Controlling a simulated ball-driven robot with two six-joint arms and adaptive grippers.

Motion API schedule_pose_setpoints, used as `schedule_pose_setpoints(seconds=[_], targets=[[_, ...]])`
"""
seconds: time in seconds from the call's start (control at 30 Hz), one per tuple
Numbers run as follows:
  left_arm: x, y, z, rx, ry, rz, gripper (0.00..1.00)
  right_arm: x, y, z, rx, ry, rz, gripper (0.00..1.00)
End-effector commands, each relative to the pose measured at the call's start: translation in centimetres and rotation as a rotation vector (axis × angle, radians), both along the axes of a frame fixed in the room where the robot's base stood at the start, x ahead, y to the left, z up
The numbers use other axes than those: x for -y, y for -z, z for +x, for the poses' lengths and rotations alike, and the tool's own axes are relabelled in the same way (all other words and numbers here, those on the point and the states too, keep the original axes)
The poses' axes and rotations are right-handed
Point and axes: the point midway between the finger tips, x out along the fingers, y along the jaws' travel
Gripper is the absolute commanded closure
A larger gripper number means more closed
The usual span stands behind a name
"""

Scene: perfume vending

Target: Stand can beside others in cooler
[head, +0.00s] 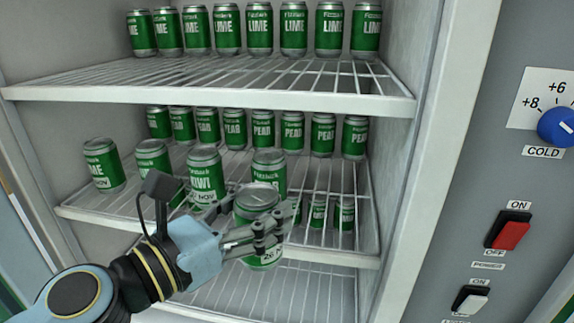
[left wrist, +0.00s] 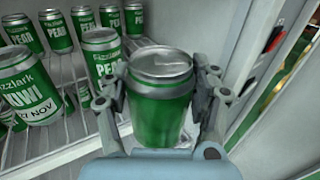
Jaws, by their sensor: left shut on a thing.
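My left gripper (head: 262,238) is shut on a green can (head: 257,199) with a silver lid, held upright in front of the middle shelf's front edge. The held can also shows in the left wrist view (left wrist: 160,100) between the two fingers. On the middle shelf (head: 320,245) a front row of green cans stands behind and left of it: a lime can (head: 104,165), a can with its label partly hidden (head: 153,160), a kiwi can (head: 205,172) and a can directly behind the held one (head: 269,168), which reads PEAR in the left wrist view (left wrist: 103,55). My right gripper is not in view.
Pear cans (head: 263,130) line the back of the middle shelf. The middle shelf's front right is clear. The cooler's right wall (head: 405,150) stands close by. A control panel with a blue knob (head: 558,127) and red switch (head: 510,234) is farther right.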

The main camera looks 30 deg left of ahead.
Motion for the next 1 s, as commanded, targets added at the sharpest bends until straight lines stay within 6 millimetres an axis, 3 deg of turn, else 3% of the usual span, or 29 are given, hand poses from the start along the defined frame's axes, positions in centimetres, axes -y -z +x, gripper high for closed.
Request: schedule_pose_setpoints(seconds=[0.17,0.4,0.5,0.73,0.93,1.0], targets=[[1.0,-0.6,3.7,0.007,-0.002,-0.006,0.87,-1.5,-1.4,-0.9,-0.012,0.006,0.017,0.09],[2.8,-0.5,10.2,0.006,0.0,-0.004,0.87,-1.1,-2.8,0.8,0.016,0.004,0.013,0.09],[3.4,-0.3,12.0,0.005,0.001,-0.004,0.87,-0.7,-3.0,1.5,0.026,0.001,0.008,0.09],[4.0,-0.2,14.1,0.005,0.001,-0.001,0.87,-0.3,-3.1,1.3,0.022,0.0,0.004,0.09],[4.9,-0.3,17.5,0.006,0.002,-0.003,0.87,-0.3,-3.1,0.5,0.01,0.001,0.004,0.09],[4.8,1.3,17.2,0.001,0.001,-0.002,0.87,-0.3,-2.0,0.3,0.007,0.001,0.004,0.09]])
